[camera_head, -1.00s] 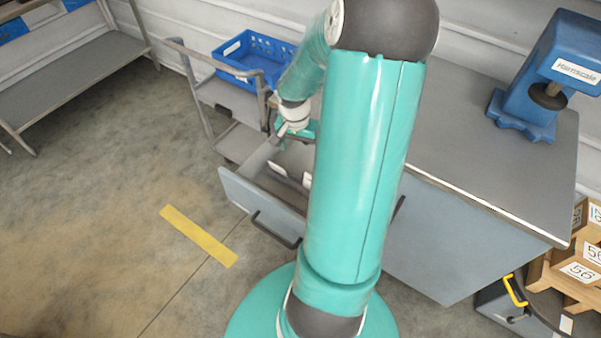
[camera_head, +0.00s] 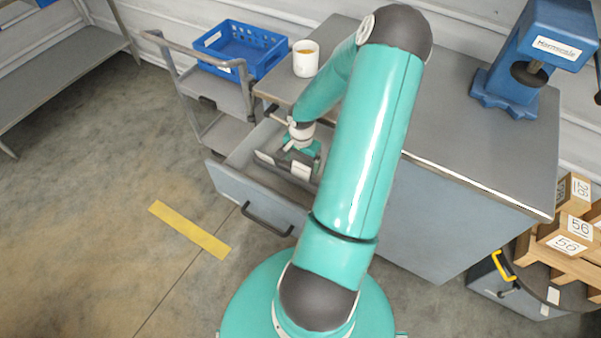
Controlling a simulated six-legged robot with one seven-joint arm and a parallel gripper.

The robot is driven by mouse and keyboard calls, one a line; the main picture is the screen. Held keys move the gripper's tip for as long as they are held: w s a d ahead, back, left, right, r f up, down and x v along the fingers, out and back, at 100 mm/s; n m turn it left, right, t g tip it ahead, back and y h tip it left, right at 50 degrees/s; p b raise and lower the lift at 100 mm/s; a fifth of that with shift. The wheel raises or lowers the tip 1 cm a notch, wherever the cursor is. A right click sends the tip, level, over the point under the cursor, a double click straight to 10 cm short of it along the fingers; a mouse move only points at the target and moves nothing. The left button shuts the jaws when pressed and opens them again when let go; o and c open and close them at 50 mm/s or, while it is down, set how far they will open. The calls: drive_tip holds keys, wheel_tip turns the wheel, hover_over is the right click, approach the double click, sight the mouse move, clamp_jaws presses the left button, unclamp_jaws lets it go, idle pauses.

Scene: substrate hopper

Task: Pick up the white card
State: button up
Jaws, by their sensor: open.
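The drawer (camera_head: 232,185) of the grey cabinet stands open. Inside it are two small white pieces, a left one (camera_head: 265,157) and a right one (camera_head: 301,171), next to dark shapes. Either may be the white card; they are too small to tell. My gripper (camera_head: 301,152) is over the open drawer, close to the right white piece. It is open, and I see nothing held in it. Its fingertips are small in the view, and I cannot tell whether they touch anything. My arm hides the drawer's right end.
A white cup (camera_head: 306,60) stands on the cabinet top (camera_head: 455,130), with a blue press-like device (camera_head: 520,65) at the right. A cart holds a blue crate (camera_head: 243,50) beside the cabinet. Numbered wooden blocks (camera_head: 565,243) are at the right.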

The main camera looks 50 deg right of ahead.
sight(300, 171)
drive_tip(key=f, duration=0.4)
drive_tip(key=shift+w+a+f, duration=0.15)
drive_tip(key=shift+a+f, duration=0.05)
drive_tip(key=shift+f, duration=0.05)
drive_tip(key=c, duration=1.1)
drive_tip(key=shift+o, duration=0.2)
drive_tip(key=shift+r, duration=0.1)
wheel_tip(300, 171, up, 18)
